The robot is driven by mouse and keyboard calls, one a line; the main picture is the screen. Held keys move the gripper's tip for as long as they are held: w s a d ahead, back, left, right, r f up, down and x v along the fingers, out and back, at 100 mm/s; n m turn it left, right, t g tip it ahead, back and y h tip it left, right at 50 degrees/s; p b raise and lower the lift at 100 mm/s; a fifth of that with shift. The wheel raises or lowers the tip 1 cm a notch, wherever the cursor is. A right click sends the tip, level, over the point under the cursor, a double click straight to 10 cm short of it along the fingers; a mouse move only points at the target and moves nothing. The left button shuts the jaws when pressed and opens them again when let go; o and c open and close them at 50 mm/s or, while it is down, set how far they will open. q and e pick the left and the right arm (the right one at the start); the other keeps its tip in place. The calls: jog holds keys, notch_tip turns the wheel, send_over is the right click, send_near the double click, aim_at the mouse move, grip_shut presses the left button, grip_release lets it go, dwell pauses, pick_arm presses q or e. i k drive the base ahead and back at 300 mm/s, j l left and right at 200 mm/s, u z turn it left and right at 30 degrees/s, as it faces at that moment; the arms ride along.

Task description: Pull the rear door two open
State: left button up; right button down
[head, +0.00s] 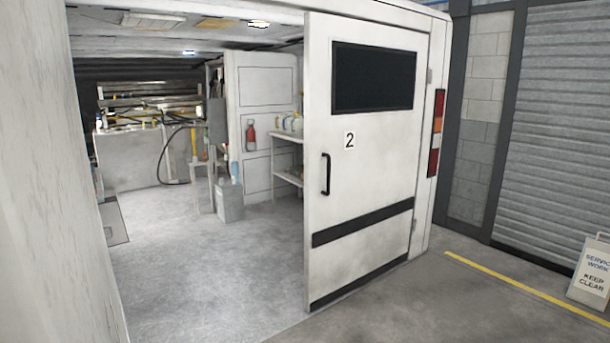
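The rear door two (375,215) is a white panel marked with a black "2", on the right side of the vehicle's rear opening. It has a dark window (374,78) at the top, black stripes low down, and hinges on its right edge. Its black vertical handle (326,174) sits near its free left edge. The door stands across the right part of the opening; I cannot tell whether it is fully shut or slightly ajar. Neither of my grippers is in view, and nothing touches the handle.
A white panel (45,180) fills the near left. Between it and door two the vehicle is open, showing shelves (285,150), a grey container (229,202) and hoses. Grey floor lies clear before door two. A "keep clear" sign (592,272) and yellow line (530,288) are at right.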

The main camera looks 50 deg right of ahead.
aim_at(365, 85)
jog(key=z, duration=1.6)
